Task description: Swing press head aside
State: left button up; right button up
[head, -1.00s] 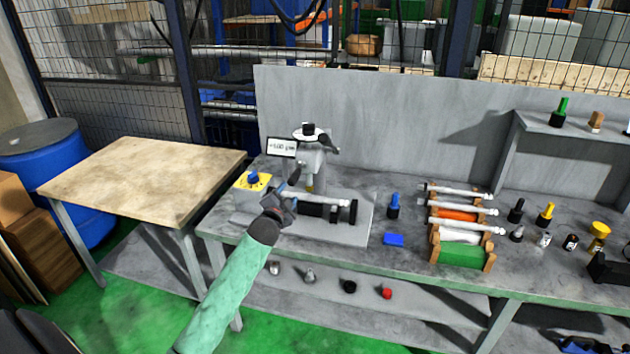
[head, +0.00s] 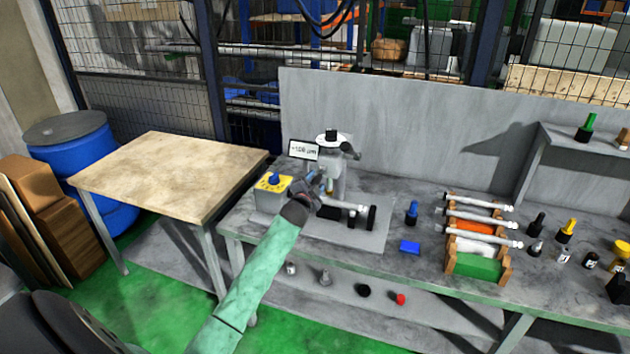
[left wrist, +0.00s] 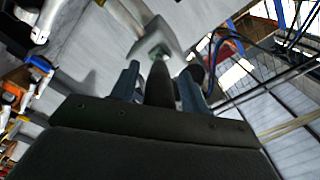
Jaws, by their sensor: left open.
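The press head (head: 333,165) is a grey upright unit on the bench, with a black-and-white knob on top and a dark round-ended arm at its right. A white rod lies low in front of it, partly hidden by my gripper. My left gripper (head: 318,186) is close in front of the head and covers part of its lower front. In the left wrist view my left gripper (left wrist: 160,78) has its two fingers apart. A dark rounded bar (left wrist: 159,86) shows between them; contact cannot be told. My right gripper is not in view.
A yellow-topped control box (head: 272,186) stands left of the head, with a small display (head: 304,150) above. A blue bottle (head: 412,212) and a rack of rods (head: 477,264) are to the right. A wooden-topped table (head: 165,175) stands left. A grey panel (head: 400,125) rises behind.

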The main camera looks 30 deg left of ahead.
pick_arm(q)
grip_shut()
jog(key=shift+w+f, duration=0.1)
jog(key=shift+d, duration=0.1)
